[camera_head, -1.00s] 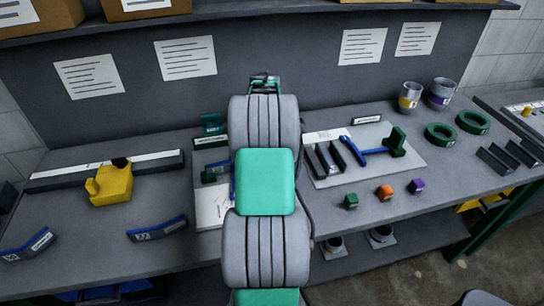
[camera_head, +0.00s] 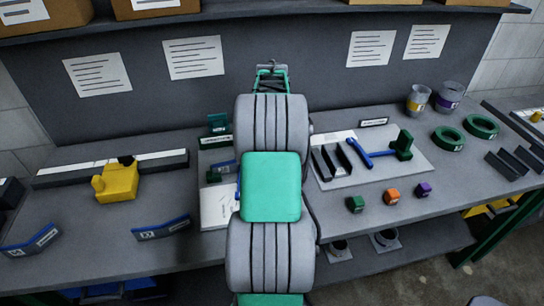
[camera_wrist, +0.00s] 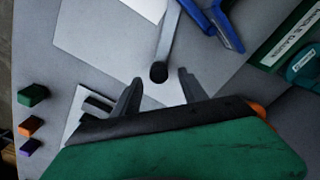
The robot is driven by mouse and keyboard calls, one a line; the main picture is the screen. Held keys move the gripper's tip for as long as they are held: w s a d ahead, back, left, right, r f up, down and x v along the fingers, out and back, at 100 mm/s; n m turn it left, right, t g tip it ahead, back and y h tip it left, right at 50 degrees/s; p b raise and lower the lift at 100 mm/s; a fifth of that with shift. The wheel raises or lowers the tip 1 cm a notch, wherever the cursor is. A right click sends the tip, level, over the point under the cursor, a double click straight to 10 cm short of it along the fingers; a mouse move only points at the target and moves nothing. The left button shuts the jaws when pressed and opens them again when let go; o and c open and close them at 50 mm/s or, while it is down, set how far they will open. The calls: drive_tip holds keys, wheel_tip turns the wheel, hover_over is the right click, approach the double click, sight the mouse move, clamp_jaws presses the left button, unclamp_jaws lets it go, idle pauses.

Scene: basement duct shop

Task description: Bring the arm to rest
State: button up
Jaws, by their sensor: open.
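My arm rises through the middle of the head view, over the workbench (camera_head: 60,215). My gripper (camera_head: 271,70) is at its far end, in front of the dark back panel, and small there. In the wrist view my gripper (camera_wrist: 159,92) has its two dark fingers apart, with nothing held between them. A grey rod with a dark round end (camera_wrist: 163,52) shows beyond the fingertips; I cannot tell whether it is near them or well below. My arm hides part of the bench's middle.
A yellow tool (camera_head: 119,184) lies at left. Green (camera_head: 355,204), orange (camera_head: 391,196) and purple (camera_head: 424,190) blocks stand near the front edge. Two green rings (camera_head: 482,125) and two cups (camera_head: 419,97) are at right. A shelf (camera_head: 230,14) with boxes runs above.

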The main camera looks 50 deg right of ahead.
wheel_tip(320, 180, up, 4)
drive_tip(key=shift+r, duration=0.1)
idle(0.4)
